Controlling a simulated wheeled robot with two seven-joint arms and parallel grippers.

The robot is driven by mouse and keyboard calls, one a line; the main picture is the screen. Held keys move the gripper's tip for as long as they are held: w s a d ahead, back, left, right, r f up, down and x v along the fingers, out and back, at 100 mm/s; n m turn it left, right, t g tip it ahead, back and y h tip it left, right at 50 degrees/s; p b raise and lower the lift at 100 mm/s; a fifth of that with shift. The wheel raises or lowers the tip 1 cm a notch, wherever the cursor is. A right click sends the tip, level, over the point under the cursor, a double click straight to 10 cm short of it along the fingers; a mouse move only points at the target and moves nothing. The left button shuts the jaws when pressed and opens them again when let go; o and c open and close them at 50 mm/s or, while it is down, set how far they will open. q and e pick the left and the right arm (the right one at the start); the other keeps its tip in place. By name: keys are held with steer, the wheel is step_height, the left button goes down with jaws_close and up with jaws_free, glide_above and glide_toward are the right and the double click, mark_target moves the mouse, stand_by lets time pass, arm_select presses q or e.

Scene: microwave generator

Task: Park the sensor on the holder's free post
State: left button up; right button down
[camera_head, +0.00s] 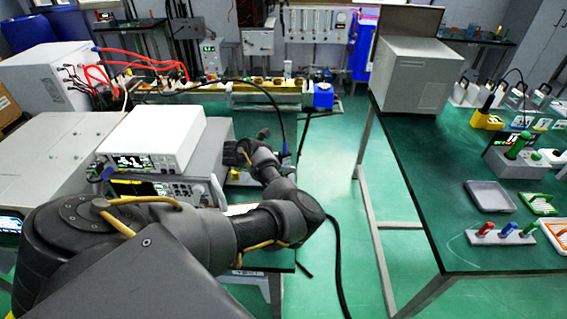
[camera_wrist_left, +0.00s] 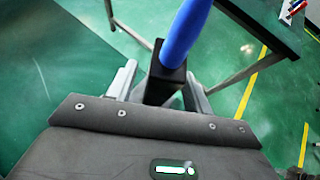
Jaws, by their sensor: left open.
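My left gripper (camera_head: 238,152) is at the end of my bent dark arm, beside the stacked instruments in the head view. In the left wrist view its two pale fingers are apart (camera_wrist_left: 160,78). A blue rounded handle (camera_wrist_left: 185,30) on a black block (camera_wrist_left: 162,84) stands between them; I cannot tell whether the fingers touch it or whether it is the sensor. A white rack (camera_head: 500,237) with red, blue and green pieces lies on the right table. I cannot tell whether it is the holder, and no free post can be made out. My right gripper is out of view.
The right green table (camera_head: 425,190) also carries a grey block with a green cylinder (camera_head: 518,145), a grey tray (camera_head: 490,197) and a large grey box (camera_head: 413,72). Open floor (camera_head: 325,165) lies between the tables.

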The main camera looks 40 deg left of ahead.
arm_select(q)
steer(key=p+v, duration=0.5)
steer(key=v, duration=0.5)
steer(key=shift+s+r, duration=0.25)
steer(key=shift+s, duration=0.05)
stand_by(0.4)
